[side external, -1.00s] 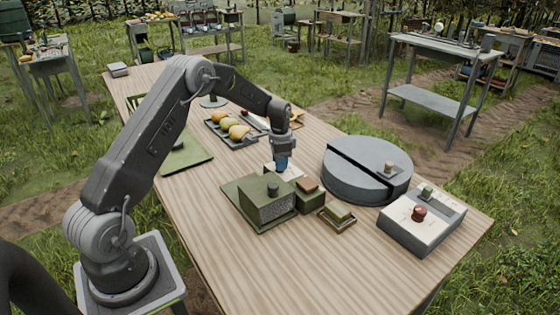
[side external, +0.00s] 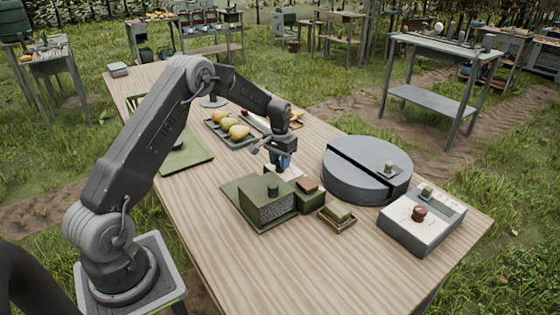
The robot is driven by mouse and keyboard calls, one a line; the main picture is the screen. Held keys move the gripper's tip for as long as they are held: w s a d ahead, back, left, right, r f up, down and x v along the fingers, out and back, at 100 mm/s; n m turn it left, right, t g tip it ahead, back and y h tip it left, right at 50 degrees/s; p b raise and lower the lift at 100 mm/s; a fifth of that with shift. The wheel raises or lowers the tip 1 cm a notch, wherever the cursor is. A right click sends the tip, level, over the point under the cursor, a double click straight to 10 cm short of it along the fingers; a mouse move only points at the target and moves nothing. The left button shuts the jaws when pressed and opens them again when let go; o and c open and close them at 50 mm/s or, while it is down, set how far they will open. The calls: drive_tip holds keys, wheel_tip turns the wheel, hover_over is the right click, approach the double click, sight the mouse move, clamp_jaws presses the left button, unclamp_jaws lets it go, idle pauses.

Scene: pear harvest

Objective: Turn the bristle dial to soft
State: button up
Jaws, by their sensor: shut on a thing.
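My gripper (side external: 283,161) points down behind the green box, with its bluish fingers low over a small white-faced panel (side external: 296,172). It is shut on what I take to be the bristle dial on that panel; the fingers hide the dial. The dial's marks and pointer are too small or hidden to read, so its setting cannot be told.
In front stands a green box (side external: 266,206) with a dark knob and a smaller block beside it. A round grey drum (side external: 367,170) and a control box (side external: 424,222) with a red knob stand right. A pear tray (side external: 229,133) lies behind. The table's front is clear.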

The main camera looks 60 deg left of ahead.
drive_tip(key=shift+n, duration=0.7)
drive_tip(key=o, duration=0.9)
drive_tip(key=shift+r, duration=0.15)
wheel_tip(320, 180, up, 14)
drive_tip(key=shift+f, duration=0.2)
